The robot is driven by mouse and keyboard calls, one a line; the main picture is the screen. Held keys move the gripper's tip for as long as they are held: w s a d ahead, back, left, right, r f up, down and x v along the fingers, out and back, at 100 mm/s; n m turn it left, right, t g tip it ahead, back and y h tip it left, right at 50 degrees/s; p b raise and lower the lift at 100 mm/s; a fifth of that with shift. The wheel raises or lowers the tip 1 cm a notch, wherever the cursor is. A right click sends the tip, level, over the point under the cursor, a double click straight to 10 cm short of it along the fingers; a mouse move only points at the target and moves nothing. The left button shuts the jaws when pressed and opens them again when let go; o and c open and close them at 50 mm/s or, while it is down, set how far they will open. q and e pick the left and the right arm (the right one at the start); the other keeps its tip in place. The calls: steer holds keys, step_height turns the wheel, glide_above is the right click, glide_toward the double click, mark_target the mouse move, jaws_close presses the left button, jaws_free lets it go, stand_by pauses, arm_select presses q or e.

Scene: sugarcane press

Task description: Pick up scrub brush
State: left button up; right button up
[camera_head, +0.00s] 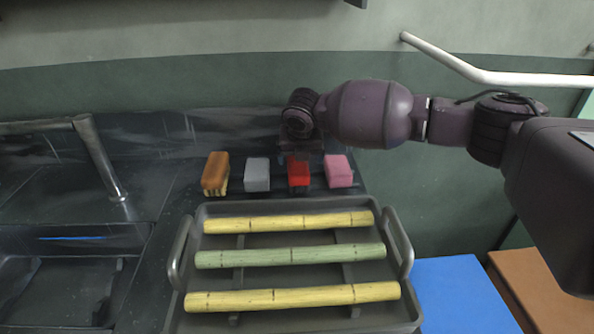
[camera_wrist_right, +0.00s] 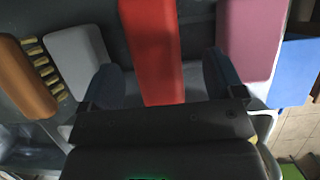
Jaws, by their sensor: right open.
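The scrub brush (camera_head: 215,172) has an orange-brown back and pale yellow bristles. It lies at the left end of a row of blocks behind the tray, and it also shows at the left edge of the right wrist view (camera_wrist_right: 27,78). My right gripper (camera_head: 301,146) is over the red block (camera_head: 298,171), two places right of the brush. In the right wrist view its fingers (camera_wrist_right: 163,80) are apart, with the red block (camera_wrist_right: 152,45) showing between them. I cannot tell if they touch it. My left gripper is not in view.
A grey block (camera_head: 257,174) sits between the brush and the red block; a pink block (camera_head: 338,171) is at the right. A dark tray (camera_head: 399,243) with three cane stalks stands in front. A faucet (camera_head: 97,155) and sink are left.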

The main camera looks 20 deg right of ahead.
mark_target(298, 165)
steer(key=x, duration=0.2)
steer(key=b+x, duration=0.1)
steer(key=x, duration=0.1)
steer(key=shift+a+f, duration=0.25)
steer(key=shift+f, duration=0.1)
steer(key=shift+w+f, duration=0.1)
steer(key=shift+r, duration=0.3)
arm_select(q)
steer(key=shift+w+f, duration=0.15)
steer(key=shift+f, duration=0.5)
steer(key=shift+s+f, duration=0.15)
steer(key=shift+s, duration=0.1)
arm_select(e)
steer(key=shift+f, duration=0.15)
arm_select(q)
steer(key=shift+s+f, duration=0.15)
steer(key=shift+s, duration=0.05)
arm_select(e)
steer(key=shift+f, duration=0.15)
